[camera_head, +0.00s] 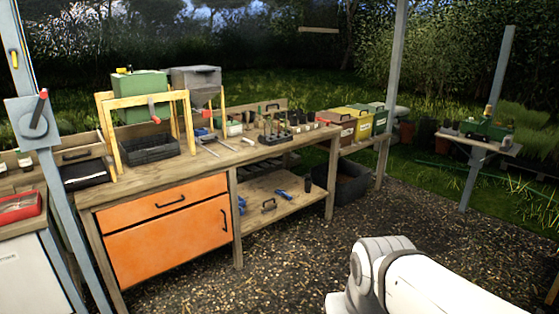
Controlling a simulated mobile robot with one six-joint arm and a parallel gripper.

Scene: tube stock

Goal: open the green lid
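A row of three small bins stands at the right end of the long wooden bench. The rearmost has a green lid (369,106), which looks shut, with a small dark handle on its front. Beside it are a yellow-lidded bin (353,112) and a brown-lidded bin (337,117). A green box (140,82) also sits at the left of the bench, behind a yellow frame; whether its top is a lid is unclear. My white arm shows at the bottom right, well apart from the bins. My gripper is out of view.
The long workbench (205,165) carries a black crate (150,149), tools and pots, with an orange cabinet (168,225) below. A grey post (391,85) stands close right of the bins. A dark tub (352,185) sits under them. The gravel floor (290,255) in front is clear.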

